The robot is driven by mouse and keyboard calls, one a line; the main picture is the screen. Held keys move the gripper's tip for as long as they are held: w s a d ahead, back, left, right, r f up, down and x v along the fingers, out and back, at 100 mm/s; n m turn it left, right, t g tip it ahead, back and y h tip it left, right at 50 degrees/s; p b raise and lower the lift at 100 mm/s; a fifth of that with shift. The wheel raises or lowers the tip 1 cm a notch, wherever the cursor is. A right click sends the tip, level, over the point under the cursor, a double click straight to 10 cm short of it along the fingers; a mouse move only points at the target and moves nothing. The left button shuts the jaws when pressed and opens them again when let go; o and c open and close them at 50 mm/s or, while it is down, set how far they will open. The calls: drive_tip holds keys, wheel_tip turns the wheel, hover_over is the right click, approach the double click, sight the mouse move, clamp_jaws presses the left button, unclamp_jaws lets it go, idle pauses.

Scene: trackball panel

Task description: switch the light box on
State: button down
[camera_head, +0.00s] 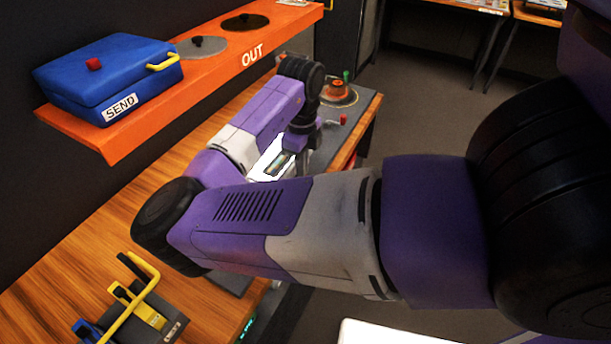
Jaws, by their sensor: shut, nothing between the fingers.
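A bright white panel (266,162), which looks like the light box, shows partly behind my arm on the bench. A dark strip lies across it. Its switch cannot be picked out. My gripper (301,148) points down just right of the white panel, shut and empty. The wrist and forearm hide part of the panel and the surface around it. Whether the fingertips touch anything cannot be told.
A grey panel beyond my gripper carries an orange-red knob (337,88) and a red-tipped lever (343,120). An orange shelf (135,125) holds a blue SEND case (115,72). A yellow handle (135,295) stands at the lower left. Bare wooden bench (70,260) lies left.

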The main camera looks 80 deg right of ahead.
wheel_tip(320, 180, up, 6)
drive_tip(key=p, duration=0.4)
drive_tip(key=shift+r+p, duration=0.2)
drive_tip(key=shift+p, duration=0.15)
idle(0.5)
